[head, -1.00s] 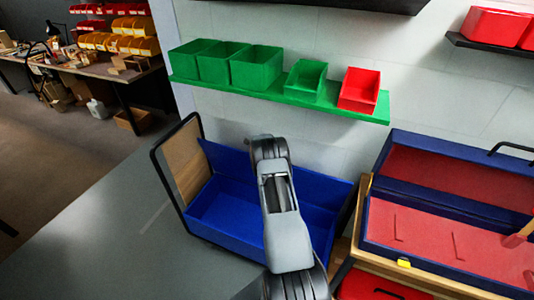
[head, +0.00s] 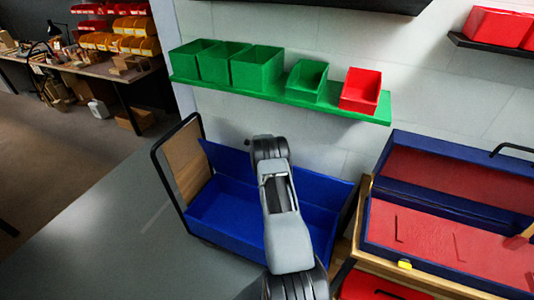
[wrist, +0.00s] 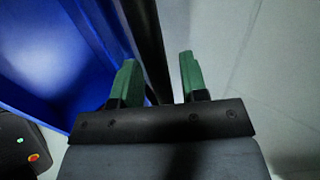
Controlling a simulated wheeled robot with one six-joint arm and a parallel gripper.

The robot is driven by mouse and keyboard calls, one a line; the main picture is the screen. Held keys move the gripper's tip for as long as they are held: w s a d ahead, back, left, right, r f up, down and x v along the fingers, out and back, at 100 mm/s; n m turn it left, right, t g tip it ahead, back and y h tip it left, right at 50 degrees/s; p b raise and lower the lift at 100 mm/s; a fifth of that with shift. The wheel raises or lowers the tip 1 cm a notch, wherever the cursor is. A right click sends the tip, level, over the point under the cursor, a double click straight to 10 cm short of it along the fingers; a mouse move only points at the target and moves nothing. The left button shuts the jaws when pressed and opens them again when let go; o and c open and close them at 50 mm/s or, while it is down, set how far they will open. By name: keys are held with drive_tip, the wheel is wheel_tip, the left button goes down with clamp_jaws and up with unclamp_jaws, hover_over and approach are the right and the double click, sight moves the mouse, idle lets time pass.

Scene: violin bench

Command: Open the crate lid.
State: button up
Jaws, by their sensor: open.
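The blue crate (head: 225,210) stands left of centre in the head view, its inside showing. A blue panel (head: 315,188) rises along its back, next to the wall; I cannot tell for sure that it is the lid. My arm reaches over the crate and hides part of it, and my gripper is hidden in the head view. In the wrist view my gripper (wrist: 158,58) is open, its two green fingers apart. A dark upright strip (wrist: 148,45) shows between them, and a blue surface (wrist: 60,50) fills the left; contact cannot be told.
A black-framed wooden panel (head: 182,160) stands at the crate's left. A green shelf (head: 290,98) with green bins and a red bin (head: 360,90) hangs above. An open blue case (head: 445,205) with red lining lies at right. The wall is close behind the crate.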

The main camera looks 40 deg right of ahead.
drive_tip(key=b+v, duration=0.1)
drive_tip(key=v, duration=1.2)
drive_tip(key=shift+a+b, duration=0.25)
drive_tip(key=shift+b, duration=0.05)
